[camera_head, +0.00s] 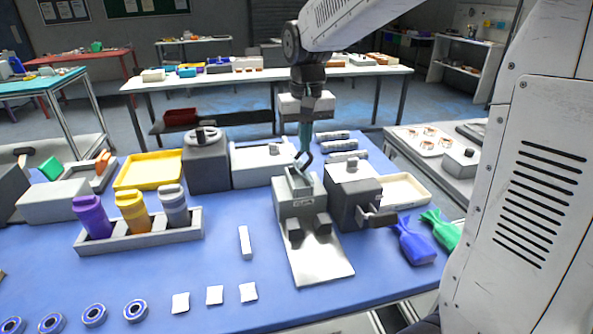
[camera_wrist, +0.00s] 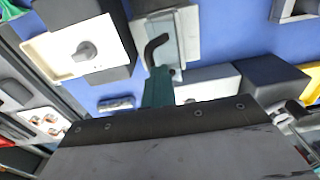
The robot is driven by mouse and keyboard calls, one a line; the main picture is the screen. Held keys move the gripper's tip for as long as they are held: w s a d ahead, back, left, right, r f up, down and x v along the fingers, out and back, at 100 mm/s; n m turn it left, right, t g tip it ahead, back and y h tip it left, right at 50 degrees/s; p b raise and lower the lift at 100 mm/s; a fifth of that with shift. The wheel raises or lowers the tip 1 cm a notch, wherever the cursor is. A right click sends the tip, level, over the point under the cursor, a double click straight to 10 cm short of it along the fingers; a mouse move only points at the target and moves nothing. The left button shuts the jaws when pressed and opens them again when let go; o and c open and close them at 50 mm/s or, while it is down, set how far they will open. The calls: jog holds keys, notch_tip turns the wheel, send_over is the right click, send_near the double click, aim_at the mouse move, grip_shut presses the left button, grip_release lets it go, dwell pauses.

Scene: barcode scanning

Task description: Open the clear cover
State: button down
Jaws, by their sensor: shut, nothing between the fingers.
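The clear cover (camera_head: 298,181) is a small greenish, see-through piece on top of the grey scanning device (camera_head: 299,207) in the middle of the blue table. In the wrist view the cover (camera_wrist: 188,30) shows as a pale translucent panel. A dark bent handle (camera_wrist: 156,46) lies along its left side. My gripper (camera_head: 304,150) points down just above and behind the cover, with its teal fingers shut and empty. In the wrist view the fingers (camera_wrist: 158,86) end close to the handle's lower end. I cannot tell whether they touch it.
A dark grey machine with a knob (camera_head: 352,190) stands close on the right of the device. A white box (camera_head: 262,164) and a dark box (camera_head: 206,165) stand behind left. A bottle rack (camera_head: 140,235) and a white stick (camera_head: 245,242) lie left.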

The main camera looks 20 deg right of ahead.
jog(key=c, duration=2.2)
grip_release()
jog(key=shift+s+d+f, duration=0.15)
jog(key=shift+d+f, duration=0.15)
jog(key=shift+f, duration=0.2)
jog(key=shift+s+d+f, duration=0.15)
jog(key=shift+d+f, duration=0.15)
jog(key=shift+f, duration=0.2)
jog(key=c, duration=2.1)
grip_release()
jog(key=shift+d, duration=0.3)
jog(key=shift+c, duration=0.2)
jog(key=shift+s+d+g, duration=0.1)
jog(key=shift+d+g, duration=0.2)
jog(key=shift+d, duration=0.15)
grip_shut()
jog(key=shift+a, duration=0.15)
jog(key=shift+w+a+r, duration=0.15)
jog(key=shift+a+r, duration=0.1)
jog(key=shift+a, duration=0.2)
jog(key=shift+w+a+r, duration=0.1)
jog(key=shift+a+r, duration=0.1)
jog(key=shift+a, duration=0.2)
notch_tip(320, 180, up, 9)
jog(key=shift+r, duration=0.2)
jog(key=shift+w, duration=0.1)
